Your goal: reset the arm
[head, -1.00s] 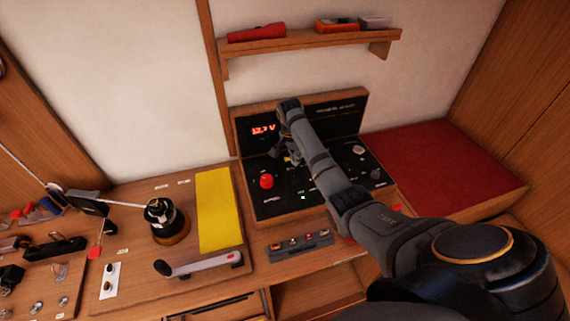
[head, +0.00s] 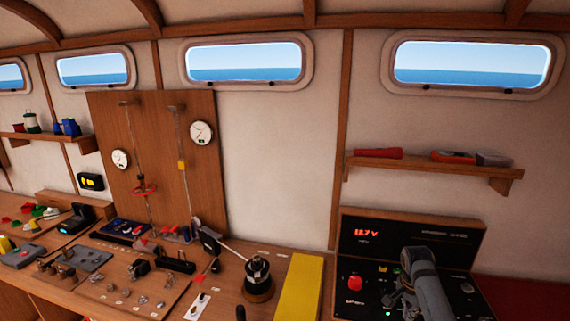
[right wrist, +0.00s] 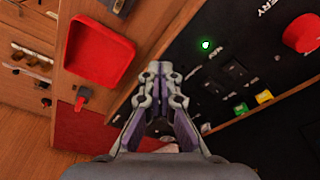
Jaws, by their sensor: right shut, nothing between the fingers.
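My right arm comes in from the lower right in the head view. Its gripper (head: 402,302) is over the black switch panel (head: 345,297), partly hidden by my own wrist. In the right wrist view the gripper's fingers (right wrist: 162,72) are together with nothing between them, above the panel's edge. The panel's red knob (head: 355,283) is left of the gripper in the head view and also shows in the right wrist view (right wrist: 301,32). A green light (right wrist: 206,44) is lit on the panel. My left gripper is not in view.
The upright panel back carries a lit red voltage display (head: 367,233). A red open tray (right wrist: 101,50) lies beside the panel in the right wrist view. A winch (head: 257,278) and a yellow mat (head: 301,290) are to the left. A wall shelf (head: 430,175) is above.

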